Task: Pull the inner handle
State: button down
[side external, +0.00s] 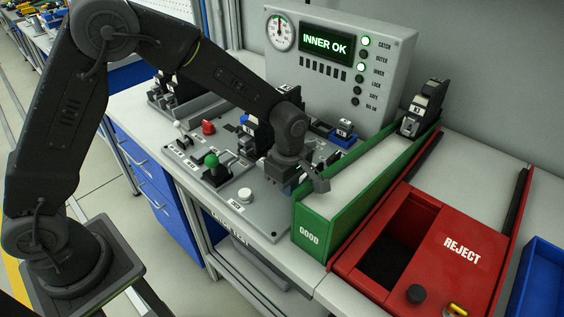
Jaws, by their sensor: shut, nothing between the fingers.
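A grey panel (258,222) on the bench carries a lever with a green knob (211,160), a lever with a red knob (208,127) and a white button (245,194). Their labels are too small to read, so I cannot tell which is the inner handle. My gripper (316,184) is shut and empty, low over the panel's right side near the green box. My arm hides part of the panel's middle. The display (325,42) on the grey console reads INNER OK, and its upper lamps, including INNER (364,68), appear lit green.
The green box (323,228) stands close to my gripper's right, with a black device (424,106) at its far end. A red REJECT bin (458,248) lies further right. Dark devices (178,88) and a blue-based one (344,130) stand at the panel's back.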

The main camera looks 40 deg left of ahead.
jog(key=s+r, duration=0.5)
jog(key=r, duration=0.7)
jog(key=shift+r, duration=0.2)
jog(key=shift+s, duration=0.1)
jog(key=s+a+r+m+t, duration=0.2)
jog(key=s+a+r+m, duration=0.2)
jog(key=s+m, duration=0.4)
jog(key=s+a+r+m+t, duration=0.3)
jog(key=s+a+m, duration=0.4)
jog(key=m, duration=0.3)
jog(key=shift+s+r+t, duration=0.3)
jog(key=shift+s+r, duration=0.2)
jog(key=shift+s, duration=0.2)
